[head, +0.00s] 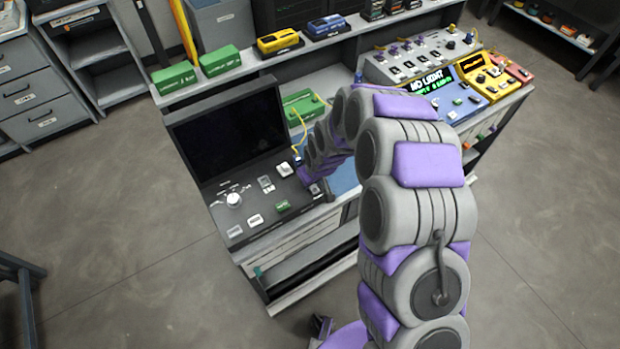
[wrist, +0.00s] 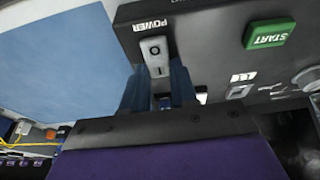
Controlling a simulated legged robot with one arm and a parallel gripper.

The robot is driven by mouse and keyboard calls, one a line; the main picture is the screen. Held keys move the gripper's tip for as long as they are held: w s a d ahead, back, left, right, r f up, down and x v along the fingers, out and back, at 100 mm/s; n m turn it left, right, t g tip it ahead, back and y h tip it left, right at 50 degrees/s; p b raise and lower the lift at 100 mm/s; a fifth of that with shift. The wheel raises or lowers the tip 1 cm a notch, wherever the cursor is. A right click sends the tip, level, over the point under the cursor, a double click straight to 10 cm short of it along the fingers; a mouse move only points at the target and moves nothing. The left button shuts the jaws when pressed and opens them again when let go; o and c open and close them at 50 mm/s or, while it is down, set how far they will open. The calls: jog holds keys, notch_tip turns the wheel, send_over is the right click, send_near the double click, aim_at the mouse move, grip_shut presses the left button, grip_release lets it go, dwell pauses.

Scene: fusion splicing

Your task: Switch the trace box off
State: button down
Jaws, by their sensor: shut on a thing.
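The trace box (head: 262,222) is a dark console with a black, blank screen (head: 228,128) in the head view. Its panel (wrist: 215,40) fills the upper right of the wrist view. The light grey POWER rocker switch (wrist: 155,55), marked with a circle and a bar, sits near the panel's edge. My gripper (wrist: 158,82) has its dark blue fingers on either side of the switch and is shut on it. The fingers partly cover the switch's lower end. In the head view my gripper (head: 316,188) is at the panel's right corner, mostly hidden by my arm.
A green START button (wrist: 269,33) and a knob (head: 233,200) are on the same panel. A blue mat (wrist: 65,60) lies beside the box. A green box (head: 302,104) with yellow cable stands behind, and a blue device (head: 440,104) with a lit display stands to the right.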

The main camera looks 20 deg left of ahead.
jog(key=c, duration=0.9)
grip_release()
jog(key=shift+p+v, duration=1.3)
jog(key=shift+v, duration=7.3)
